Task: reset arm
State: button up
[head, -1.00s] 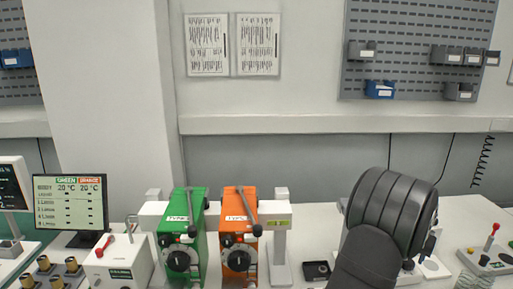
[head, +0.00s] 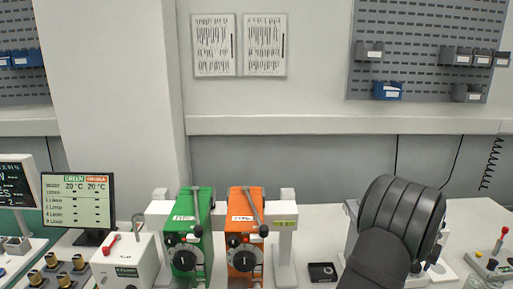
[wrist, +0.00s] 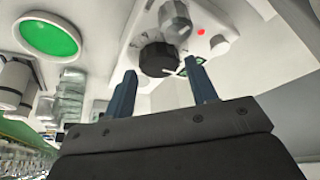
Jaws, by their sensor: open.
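My gripper (wrist: 161,68) shows in the wrist view with its two dark blue fingers apart and nothing between them. Beyond the fingertips are a black round knob (wrist: 159,59) and a grey fitting (wrist: 175,19) on a white housing. I cannot tell whether the fingers touch anything. In the head view my dark arm is at the lower right, and the gripper itself is not visible there. A green vaporizer (head: 196,226) and an orange vaporizer (head: 241,232) stand side by side, upright, on the bench to the left of my arm.
A monitor (head: 78,205) and a white box with a red lever (head: 125,262) stand at the left. A small black tray (head: 322,272) lies between the orange vaporizer and my arm. A panel with a red-tipped lever (head: 492,262) is at the right. A pegboard (head: 425,25) hangs behind.

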jog(key=v, duration=1.6)
jog(key=x, duration=1.7)
jog(key=shift+d+f, duration=0.1)
jog(key=shift+f, duration=0.2)
jog(key=shift+r+n+t, duration=0.1)
jog(key=shift+n+t, duration=0.2)
jog(key=shift+n, duration=0.3)
jog(key=shift+d+n+t+y, duration=0.15)
jog(key=shift+n+y, duration=0.3)
jog(key=shift+n, duration=0.6)
jog(key=shift+a+n+t+y, duration=0.1)
jog(key=shift+n+t+y, duration=0.25)
jog(key=shift+n, duration=0.7)
jog(key=shift+s+r+n, duration=0.1)
jog(key=shift+r+n, duration=0.1)
jog(key=shift+n, duration=0.1)
jog(key=v, duration=1.1)
jog(key=shift+r, duration=0.15)
jog(key=shift+d, duration=0.1)
